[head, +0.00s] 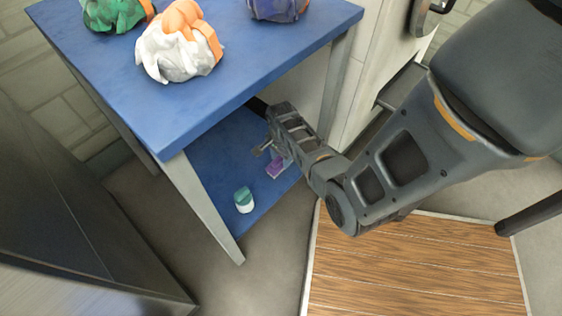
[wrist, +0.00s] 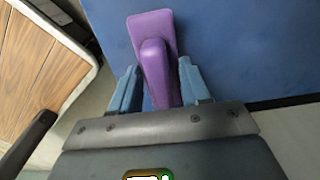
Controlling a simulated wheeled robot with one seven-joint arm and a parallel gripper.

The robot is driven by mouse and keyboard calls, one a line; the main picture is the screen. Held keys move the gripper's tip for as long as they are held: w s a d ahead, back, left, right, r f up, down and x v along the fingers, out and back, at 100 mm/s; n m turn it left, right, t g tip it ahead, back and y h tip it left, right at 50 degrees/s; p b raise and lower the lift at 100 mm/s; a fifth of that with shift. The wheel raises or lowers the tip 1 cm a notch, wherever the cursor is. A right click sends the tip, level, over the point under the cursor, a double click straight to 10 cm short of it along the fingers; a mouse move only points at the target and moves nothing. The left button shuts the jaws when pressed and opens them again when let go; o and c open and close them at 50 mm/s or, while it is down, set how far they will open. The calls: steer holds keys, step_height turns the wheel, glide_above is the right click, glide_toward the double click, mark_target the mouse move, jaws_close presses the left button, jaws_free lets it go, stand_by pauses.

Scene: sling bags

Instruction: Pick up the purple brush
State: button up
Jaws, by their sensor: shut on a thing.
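The purple brush (head: 279,167) is at the lower blue shelf, near its right edge, partly hidden by my gripper in the head view. In the wrist view the purple brush (wrist: 152,40) has a flat wide end and a thicker handle that runs back between my fingers. My gripper (wrist: 156,85) is shut on the handle, one bluish finger on each side. In the head view my gripper (head: 268,150) reaches in below the table top from the right. I cannot tell whether the brush touches the shelf.
A white and teal container (head: 243,200) stands on the lower shelf (head: 215,165) near the brush. The blue table top (head: 240,75) is above, bearing a white and orange bag (head: 180,45), a green bag (head: 112,14) and a purple bag (head: 277,8). A grey table leg (head: 200,205) stands in front.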

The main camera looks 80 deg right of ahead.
step_height(320, 180, up, 10)
steer(key=p, duration=0.4)
